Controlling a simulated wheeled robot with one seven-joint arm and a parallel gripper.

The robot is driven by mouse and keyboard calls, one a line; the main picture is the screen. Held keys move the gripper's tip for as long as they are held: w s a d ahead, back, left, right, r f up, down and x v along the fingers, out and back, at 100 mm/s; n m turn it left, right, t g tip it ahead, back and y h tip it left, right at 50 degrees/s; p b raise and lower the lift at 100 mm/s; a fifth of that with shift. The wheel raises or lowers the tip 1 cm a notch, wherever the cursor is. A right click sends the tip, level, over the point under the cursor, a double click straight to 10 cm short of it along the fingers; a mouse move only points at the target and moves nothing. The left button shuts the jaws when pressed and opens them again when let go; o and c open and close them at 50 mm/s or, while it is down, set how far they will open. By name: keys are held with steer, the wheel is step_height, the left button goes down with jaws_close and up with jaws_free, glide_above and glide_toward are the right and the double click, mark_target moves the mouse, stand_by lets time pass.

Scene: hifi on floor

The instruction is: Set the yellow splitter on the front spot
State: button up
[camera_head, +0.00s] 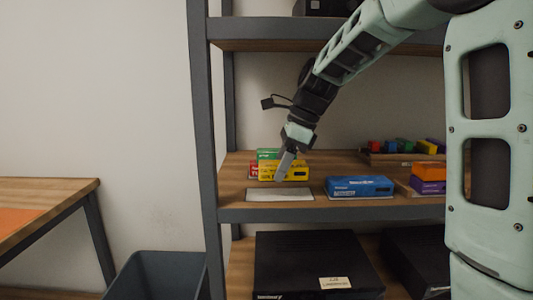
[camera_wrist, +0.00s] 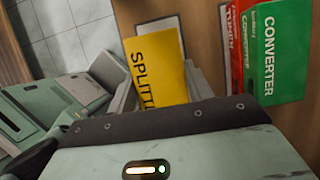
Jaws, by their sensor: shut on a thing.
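The yellow splitter (camera_head: 297,171) is a small box with dark lettering, above or at the shelf just behind the front spot in the head view. My gripper (camera_head: 283,170) points down and is shut on it. In the wrist view the splitter (camera_wrist: 158,62) shows its lettered face between my fingers (camera_wrist: 160,95), which its body partly hides. The front spot (camera_head: 279,195) is a pale rectangle near the shelf's front edge, with nothing on it. A pale strip, likely this spot (camera_wrist: 160,27), shows past the splitter. I cannot tell whether the splitter touches the shelf.
A blue box (camera_head: 359,187) lies to the right. The shelf upright (camera_head: 205,120) is at the left.

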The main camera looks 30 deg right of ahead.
mark_target(278, 194)
steer(key=shift+w+a+f, duration=0.1)
steer(key=shift+w+a, duration=0.05)
steer(key=shift+w, duration=0.3)
steer(key=shift+f+b, duration=1.5)
steer(key=shift+b, duration=0.7)
steer(key=shift+p, duration=0.55)
steer(key=shift+f, duration=0.55)
steer(key=o, duration=1.2)
steer(key=p+v, duration=0.2)
steer(key=v, duration=0.5)
steer(key=shift+s+r, duration=0.1)
steer(key=shift+r, duration=0.15)
